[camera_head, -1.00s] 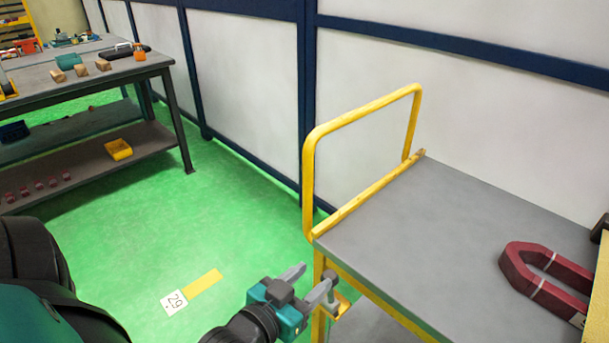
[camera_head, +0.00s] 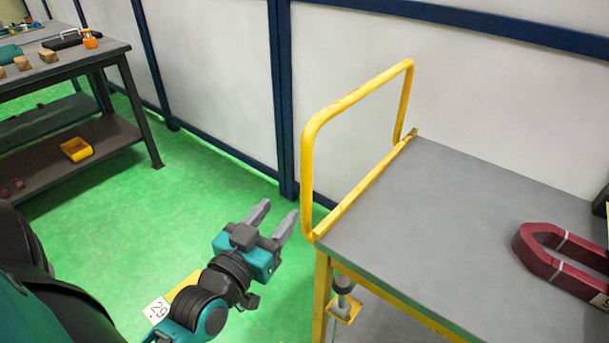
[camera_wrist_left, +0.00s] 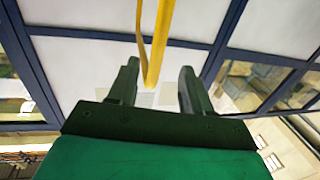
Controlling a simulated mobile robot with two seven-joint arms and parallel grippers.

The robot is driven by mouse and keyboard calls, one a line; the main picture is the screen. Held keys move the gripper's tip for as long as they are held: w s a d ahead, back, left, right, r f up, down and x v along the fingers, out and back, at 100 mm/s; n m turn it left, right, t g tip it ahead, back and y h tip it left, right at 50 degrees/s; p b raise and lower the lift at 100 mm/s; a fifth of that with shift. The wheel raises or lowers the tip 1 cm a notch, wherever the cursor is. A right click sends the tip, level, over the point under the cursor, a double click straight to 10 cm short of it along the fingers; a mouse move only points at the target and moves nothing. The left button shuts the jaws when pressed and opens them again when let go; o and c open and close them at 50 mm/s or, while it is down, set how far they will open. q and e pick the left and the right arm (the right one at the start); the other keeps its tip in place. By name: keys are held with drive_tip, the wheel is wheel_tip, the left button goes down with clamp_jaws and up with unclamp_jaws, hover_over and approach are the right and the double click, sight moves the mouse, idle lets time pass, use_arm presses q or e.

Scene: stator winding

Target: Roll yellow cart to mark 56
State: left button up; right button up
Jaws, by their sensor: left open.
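The yellow cart (camera_head: 344,208) stands at the right in the head view, with a grey top and a yellow tube handle (camera_head: 306,150) at its left end. My left gripper (camera_head: 276,218) is open and empty, just left of the handle's near post and apart from it. In the left wrist view the yellow handle bar (camera_wrist_left: 153,50) shows beyond and between the open fingers (camera_wrist_left: 158,85). A floor mark plate (camera_head: 157,309) reading 29 lies on the green floor, partly behind my left arm. Mark 56 does not show. My right gripper is out of view.
A red magnet (camera_head: 565,262) lies on the cart's top. A grey workbench (camera_head: 70,70) with wooden blocks and a lower shelf holding a yellow bin (camera_head: 76,149) stands at the left. White panels with blue posts (camera_head: 282,100) run behind. Green floor (camera_head: 180,215) between is clear.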

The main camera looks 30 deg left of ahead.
sight(303, 181)
use_arm(q)
drive_tip(key=w, duration=0.4)
drive_tip(key=w+a, duration=0.1)
drive_tip(key=w, duration=0.7)
drive_tip(key=shift+a, duration=0.2)
clamp_jaws()
